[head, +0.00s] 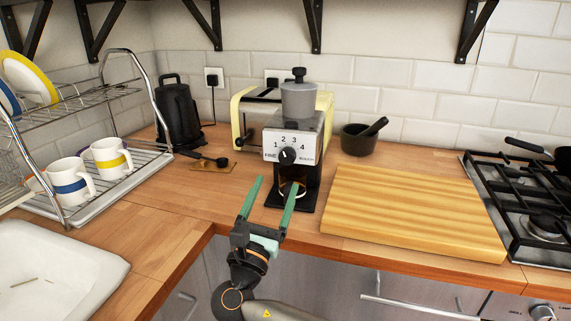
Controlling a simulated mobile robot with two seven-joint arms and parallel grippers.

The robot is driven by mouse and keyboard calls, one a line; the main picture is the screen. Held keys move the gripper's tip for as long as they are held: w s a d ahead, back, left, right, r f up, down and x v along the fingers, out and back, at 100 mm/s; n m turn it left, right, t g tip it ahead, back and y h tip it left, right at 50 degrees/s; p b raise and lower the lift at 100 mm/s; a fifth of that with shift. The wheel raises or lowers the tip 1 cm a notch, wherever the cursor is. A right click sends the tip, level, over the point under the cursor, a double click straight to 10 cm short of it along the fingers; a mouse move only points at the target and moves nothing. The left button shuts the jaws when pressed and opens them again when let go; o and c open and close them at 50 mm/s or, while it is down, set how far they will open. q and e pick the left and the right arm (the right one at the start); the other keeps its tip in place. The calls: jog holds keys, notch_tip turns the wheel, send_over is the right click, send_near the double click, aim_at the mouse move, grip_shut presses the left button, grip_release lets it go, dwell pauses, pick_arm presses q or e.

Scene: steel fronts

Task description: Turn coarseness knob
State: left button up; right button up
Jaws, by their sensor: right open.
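The coffee grinder (312,140) stands on the wooden counter, with a grey hopper (299,100) on top. Its white front plate carries numbers and the black coarseness knob (288,156). "FINE" is printed to the left of the knob and a longer, blurred word to its right. My right gripper (275,188) is in front of the grinder, below the knob, with its two green fingers apart and nothing between them. The right finger overlaps the grinder's lower part in the picture; I cannot tell if it touches. My left gripper is not in view.
A cutting board (415,212) lies right of the grinder, and a gas hob (530,205) is beyond it. A cream toaster (246,118) stands behind. A black kettle (178,113) and a dish rack (85,195) with mugs are to the left.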

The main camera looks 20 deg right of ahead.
aim_at(286, 161)
jog(key=x, duration=0.7)
jog(key=shift+w+d, duration=0.15)
jog(key=shift+w, duration=0.1)
jog(key=shift+c, duration=0.3)
grip_shut()
